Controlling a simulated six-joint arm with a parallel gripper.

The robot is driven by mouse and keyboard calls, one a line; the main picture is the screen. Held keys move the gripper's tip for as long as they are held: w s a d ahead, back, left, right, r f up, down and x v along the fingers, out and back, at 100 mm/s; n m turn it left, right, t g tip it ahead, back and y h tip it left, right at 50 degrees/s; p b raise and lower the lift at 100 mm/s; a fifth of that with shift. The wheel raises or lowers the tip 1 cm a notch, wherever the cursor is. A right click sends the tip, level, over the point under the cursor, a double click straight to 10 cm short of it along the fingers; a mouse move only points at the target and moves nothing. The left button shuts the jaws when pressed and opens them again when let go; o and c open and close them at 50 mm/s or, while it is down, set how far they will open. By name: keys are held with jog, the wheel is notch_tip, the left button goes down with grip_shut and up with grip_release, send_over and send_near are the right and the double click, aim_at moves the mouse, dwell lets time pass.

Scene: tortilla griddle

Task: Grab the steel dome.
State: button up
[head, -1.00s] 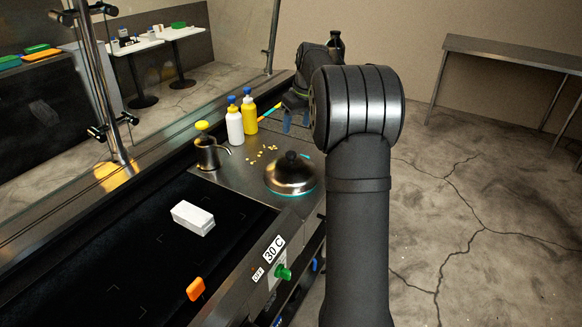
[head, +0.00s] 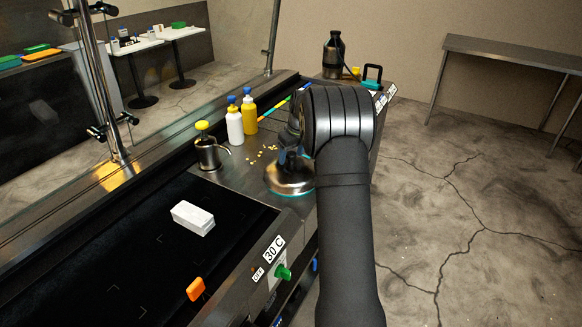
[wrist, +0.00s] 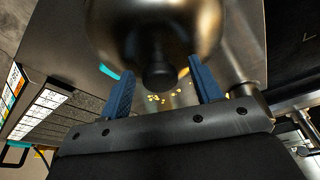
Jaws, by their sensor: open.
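The steel dome (head: 287,181) sits on the steel counter right of the black griddle in the head view, with a teal ring at its base. In the wrist view the dome (wrist: 120,28) fills the top, and its dark knob (wrist: 159,74) lies between the two blue fingers. My gripper (wrist: 160,84) is open around the knob, with a gap on each side. In the head view my gripper (head: 291,155) is right above the dome, and my arm partly hides it and the knob.
A white block (head: 193,217) and an orange piece (head: 195,289) lie on the griddle (head: 130,255). A metal pot (head: 208,154), a white bottle (head: 235,125) and a yellow bottle (head: 249,115) stand left of the dome. Yellow bits (head: 263,152) lie between. A dark canister (head: 333,55) stands at the far end.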

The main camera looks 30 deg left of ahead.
jog(key=shift+f, duration=0.2)
grip_shut()
